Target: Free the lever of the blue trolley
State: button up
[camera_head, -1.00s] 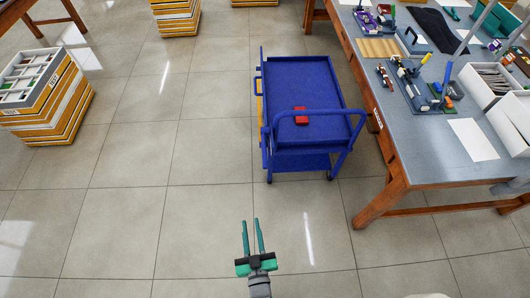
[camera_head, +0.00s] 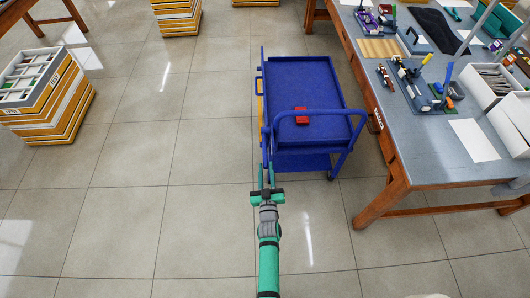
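The blue trolley (camera_head: 312,88) stands on the tiled floor left of the workbench, its push handle (camera_head: 320,113) toward me. A red block (camera_head: 301,116) lies on its top tray. A yellow strip (camera_head: 259,108) shows along its left side; I cannot tell whether this is the lever. My gripper (camera_head: 266,167) is at the trolley's near left corner, its fingers pointing away from me. The fingers look apart, with nothing seen between them. The fingertips overlap the corner post in the picture; I cannot tell whether they touch it.
A workbench (camera_head: 467,186) with tools, trays and white boxes stands on the right, its wooden leg (camera_head: 381,203) close to the trolley. Stacked trays (camera_head: 48,100) stand at the left. More stacks (camera_head: 177,18) are at the back. The floor left of the trolley is clear.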

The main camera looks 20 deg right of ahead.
aim_at(265, 151)
jog(key=x, duration=0.8)
jog(key=shift+w+f, duration=0.1)
jog(key=shift+w, duration=0.1)
grip_shut()
